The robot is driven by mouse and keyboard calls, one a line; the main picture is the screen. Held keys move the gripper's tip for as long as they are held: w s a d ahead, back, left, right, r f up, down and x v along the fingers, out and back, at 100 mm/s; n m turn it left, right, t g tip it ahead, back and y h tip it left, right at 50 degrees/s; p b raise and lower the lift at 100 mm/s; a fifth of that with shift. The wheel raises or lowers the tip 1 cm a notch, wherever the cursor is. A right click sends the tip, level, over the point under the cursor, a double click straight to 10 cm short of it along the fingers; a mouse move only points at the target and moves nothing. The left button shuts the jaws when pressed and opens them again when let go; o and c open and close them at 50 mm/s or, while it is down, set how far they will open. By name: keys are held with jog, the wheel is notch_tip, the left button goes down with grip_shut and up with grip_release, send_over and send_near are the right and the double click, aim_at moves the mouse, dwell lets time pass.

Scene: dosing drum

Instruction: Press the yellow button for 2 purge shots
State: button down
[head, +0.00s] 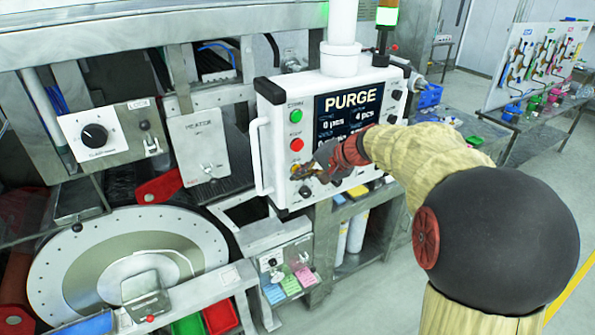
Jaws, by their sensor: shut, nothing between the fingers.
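The white control panel (268,105) carries a column of buttons on its left side: a green button (296,115), a red button (297,144) and, below them, the yellow button (294,168). The yellow button shows only in part, right by my fingertips. My gripper (301,174) is shut and empty, reaching in from the right across the lower panel. I cannot tell whether the fingertips touch the button. The dark screen (345,105) reads "PURGE", with what looks like "0 pcs" on the left and "4 pcs" on the right; its lower part is hidden by my gripper.
A white handle (258,157) runs down the panel's left edge. A large round drum plate (60,270) is at the lower left, and a black knob box (95,136) above it. Small coloured bins (290,283) sit below the panel. Open floor lies at the right.

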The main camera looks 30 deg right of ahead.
jog(key=shift+s, duration=0.15)
jog(key=shift+s+b, duration=0.55)
jog(key=shift+s, duration=0.15)
jog(key=s+b, duration=0.2)
jog(key=s, duration=0.3)
jog(key=shift+d, duration=0.1)
dwell(0.8)
